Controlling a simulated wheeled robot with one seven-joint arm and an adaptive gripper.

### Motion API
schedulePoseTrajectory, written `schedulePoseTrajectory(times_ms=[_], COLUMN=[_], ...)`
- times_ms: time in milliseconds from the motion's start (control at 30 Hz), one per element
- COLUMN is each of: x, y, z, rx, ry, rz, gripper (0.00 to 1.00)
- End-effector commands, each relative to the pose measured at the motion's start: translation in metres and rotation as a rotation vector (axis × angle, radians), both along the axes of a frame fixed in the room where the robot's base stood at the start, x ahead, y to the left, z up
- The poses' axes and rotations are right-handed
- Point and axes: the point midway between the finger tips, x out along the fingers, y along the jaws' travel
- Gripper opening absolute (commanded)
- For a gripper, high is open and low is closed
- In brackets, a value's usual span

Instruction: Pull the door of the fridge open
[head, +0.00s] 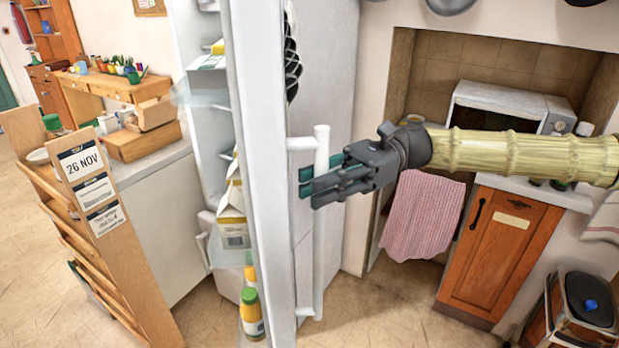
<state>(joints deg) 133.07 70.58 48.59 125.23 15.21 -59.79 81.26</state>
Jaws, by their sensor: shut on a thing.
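The fridge door (258,160) is white and stands open, seen almost edge-on in the head view. Its shelves on the left side hold a carton (233,215) and a bottle with a green cap (251,313). A white vertical bar handle (320,240) is fixed to the door's right face. My gripper (322,180) comes from the right and is shut on the handle's upper part. Its dark fingers with green pads lie around the bar. Part of the fridge interior (205,130) shows left of the door.
A wooden rack with paper signs (88,170) and a white-sided counter (160,220) stand on the left. On the right are a pink cloth (423,215), an orange wooden cabinet (497,255) and a bin (585,300). Floor (380,310) shows clear right of the door.

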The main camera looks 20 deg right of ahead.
Motion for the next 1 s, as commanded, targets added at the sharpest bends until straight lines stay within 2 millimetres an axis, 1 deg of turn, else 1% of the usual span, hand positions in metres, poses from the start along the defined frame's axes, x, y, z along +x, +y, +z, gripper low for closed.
schedulePoseTrajectory(times_ms=[467,500,600,900,1000], x=[0.0006,0.0006,0.0005,0.0004,0.0020], y=[-0.0024,-0.0024,-0.0024,-0.0026,-0.0061], z=[0.0010,0.0010,0.0008,0.0002,0.0003], rx=[0.000,0.000,0.000,0.000,0.000], ry=[-0.001,-0.001,0.000,0.000,-0.001], rz=[-0.001,-0.001,0.000,0.000,-0.002], gripper=[0.00,0.23,0.41,0.41,0.41])
